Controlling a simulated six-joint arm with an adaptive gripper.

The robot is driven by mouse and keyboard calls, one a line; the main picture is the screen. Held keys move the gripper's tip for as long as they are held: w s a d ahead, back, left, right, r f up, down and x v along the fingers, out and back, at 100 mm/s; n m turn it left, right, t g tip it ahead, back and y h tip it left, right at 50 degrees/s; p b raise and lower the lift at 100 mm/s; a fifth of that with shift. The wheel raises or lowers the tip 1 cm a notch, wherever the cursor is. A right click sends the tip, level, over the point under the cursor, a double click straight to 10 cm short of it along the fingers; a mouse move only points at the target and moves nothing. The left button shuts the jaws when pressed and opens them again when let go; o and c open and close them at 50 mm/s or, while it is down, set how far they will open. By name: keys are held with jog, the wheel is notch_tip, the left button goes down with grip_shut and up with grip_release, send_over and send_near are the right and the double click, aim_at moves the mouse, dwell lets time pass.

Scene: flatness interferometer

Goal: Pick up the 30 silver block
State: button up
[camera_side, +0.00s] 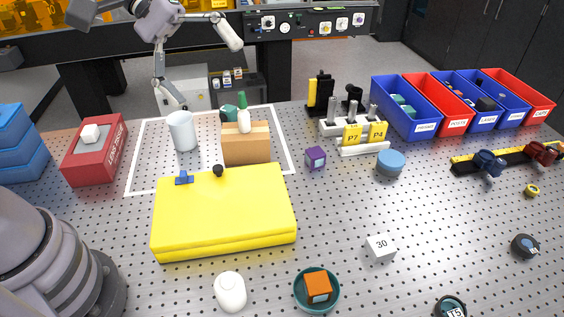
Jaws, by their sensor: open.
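The block labelled 30 (381,247) is a small whitish-silver cube on the perforated metal table, right of centre and toward the front. It stands alone, with its number facing the camera. My gripper (208,73) is at the upper left, above the back of the table. Its two fingers are spread wide, open and empty. It is far from the block, up and to the left of it in the picture.
A yellow case (224,212) lies left of the block. A teal dish (301,300) with an orange cube is in front-left. A blue round piece (390,163) and purple cube (316,158) are behind. Bins (408,119) line the back right. Table around the block is clear.

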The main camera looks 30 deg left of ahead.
jog(key=w+d+f+n+h, duration=0.35)
jog(key=w+d, duration=0.25)
jog(key=d, duration=0.2)
jog(key=n+t, duration=0.3)
jog(key=n, duration=0.8)
send_over(382, 244)
jog(key=s+a, duration=0.4)
jog(key=a, duration=0.1)
notch_tip(382, 244, down, 17)
jog(key=f+n+t, duration=0.1)
jog(key=f, duration=0.3)
jog(key=w+f+n, duration=0.1)
jog(key=f, duration=0.4)
jog(key=f+n+t, duration=0.1)
jog(key=f, duration=0.3)
jog(key=shift+w+d+f+n+t+y, duration=0.1)
jog(key=shift+w+f+n+t+y, duration=0.1)
jog(key=shift+f+n+t+y, duration=0.15)
notch_tip(382, 244, down, 2)
jog(key=shift+f, duration=0.1)
jog(key=x, duration=0.5)
jog(key=shift+f, duration=0.15)
jog(key=shift+c, duration=0.3)
jog(key=c, duration=1.5)
